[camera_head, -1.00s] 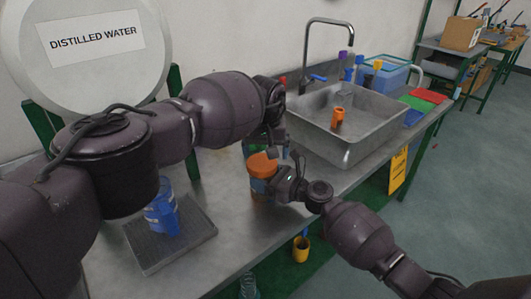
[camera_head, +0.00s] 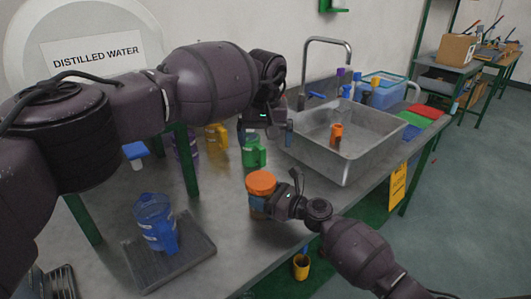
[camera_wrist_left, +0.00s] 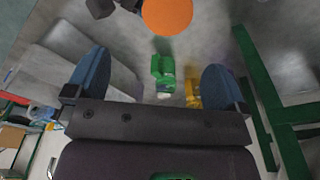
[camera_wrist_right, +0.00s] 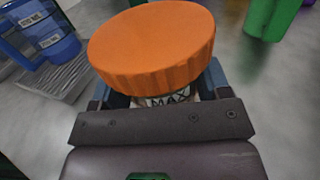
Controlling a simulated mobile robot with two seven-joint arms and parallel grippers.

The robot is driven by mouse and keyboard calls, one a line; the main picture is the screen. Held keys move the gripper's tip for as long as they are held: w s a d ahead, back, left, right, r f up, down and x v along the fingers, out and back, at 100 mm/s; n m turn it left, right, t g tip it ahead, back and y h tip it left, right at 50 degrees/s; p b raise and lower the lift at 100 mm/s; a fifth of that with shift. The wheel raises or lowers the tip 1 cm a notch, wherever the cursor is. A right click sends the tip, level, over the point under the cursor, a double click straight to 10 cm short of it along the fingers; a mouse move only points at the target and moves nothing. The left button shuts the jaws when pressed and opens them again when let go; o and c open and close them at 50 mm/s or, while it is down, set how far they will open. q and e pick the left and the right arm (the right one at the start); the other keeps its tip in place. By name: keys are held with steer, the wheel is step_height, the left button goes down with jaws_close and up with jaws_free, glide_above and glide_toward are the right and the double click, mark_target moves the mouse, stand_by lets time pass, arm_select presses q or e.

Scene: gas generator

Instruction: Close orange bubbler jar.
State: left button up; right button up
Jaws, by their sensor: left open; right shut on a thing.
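The orange bubbler jar (camera_head: 258,202) stands on the metal bench with its orange lid (camera_head: 261,182) on top. The lid fills the upper middle of the right wrist view (camera_wrist_right: 152,44) and shows at the top of the left wrist view (camera_wrist_left: 167,15). Whether the lid is fully seated cannot be told. My right gripper (camera_head: 272,205) is shut around the jar's body just below the lid. My left gripper (camera_head: 270,135) is open and empty, raised above the bench behind the jar. Its two blue fingers (camera_wrist_left: 154,75) are spread wide, apart from the lid.
A green jug (camera_head: 254,152) and a yellow jug (camera_head: 216,136) stand behind the jar. A blue jug (camera_head: 155,222) stands on a grey tray (camera_head: 172,268) at left. The sink (camera_head: 345,150) is at right. Clear bench surrounds the jar.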

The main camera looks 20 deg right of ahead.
arm_select(q)
steer(key=shift+s+a+r, duration=0.1)
steer(key=shift+r, duration=1.15)
arm_select(e)
steer(key=shift+d, duration=0.1)
steer(key=o, duration=1.8)
arm_select(q)
steer(key=shift+s+r+p, duration=0.1)
steer(key=shift+r+p, duration=0.25)
steer(key=shift+r, duration=0.4)
arm_select(e)
steer(key=v, duration=1.1)
steer(key=shift+w, duration=0.1)
